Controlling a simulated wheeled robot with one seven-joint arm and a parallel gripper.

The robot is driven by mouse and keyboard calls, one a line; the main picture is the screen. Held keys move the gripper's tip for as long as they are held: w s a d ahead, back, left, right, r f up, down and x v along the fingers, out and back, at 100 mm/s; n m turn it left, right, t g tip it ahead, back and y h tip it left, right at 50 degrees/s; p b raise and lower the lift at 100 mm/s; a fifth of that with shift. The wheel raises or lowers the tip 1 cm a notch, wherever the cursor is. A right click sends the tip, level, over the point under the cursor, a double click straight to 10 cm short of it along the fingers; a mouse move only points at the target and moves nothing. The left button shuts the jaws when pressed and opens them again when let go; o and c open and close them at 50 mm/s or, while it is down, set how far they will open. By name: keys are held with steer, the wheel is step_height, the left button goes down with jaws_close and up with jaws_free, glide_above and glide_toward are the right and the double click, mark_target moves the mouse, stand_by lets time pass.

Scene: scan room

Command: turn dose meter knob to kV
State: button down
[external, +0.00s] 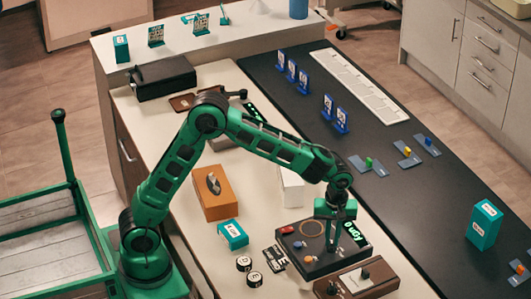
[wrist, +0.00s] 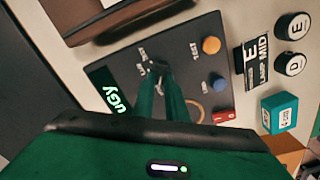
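The dose meter (external: 313,256) is a dark, flat panel at the front right of the pale bench, with a lit green display (external: 353,233). In the wrist view, the panel (wrist: 203,62) shows the display (wrist: 122,92) reading "uGy", an orange button (wrist: 211,45), a blue button (wrist: 218,85) and a red piece (wrist: 223,116). My gripper (external: 332,246) points down over the panel beside the display. In the wrist view, the fingertips (wrist: 163,75) are close together around a dark knob, which they mostly hide. White lettering shows beside it, too small to read. I cannot tell whether the fingers grip the knob.
A brown box (external: 358,279) stands close in front of the meter. A white box (external: 291,188) is behind.

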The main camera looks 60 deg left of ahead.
steer(key=shift+w+m, duration=0.1)
steer(key=shift+m, duration=0.2)
steer(key=m, duration=0.3)
steer(key=shift+w+d+r, duration=0.1)
steer(key=shift+w+d, duration=0.05)
steer(key=shift+w+d+m, duration=0.1)
steer(key=shift+d+m, duration=0.05)
steer(key=shift+m, duration=1.95)
steer(key=c, duration=1.8)
jaws_free()
steer(key=shift+o, duration=0.2)
step_height(320, 180, up, 11)
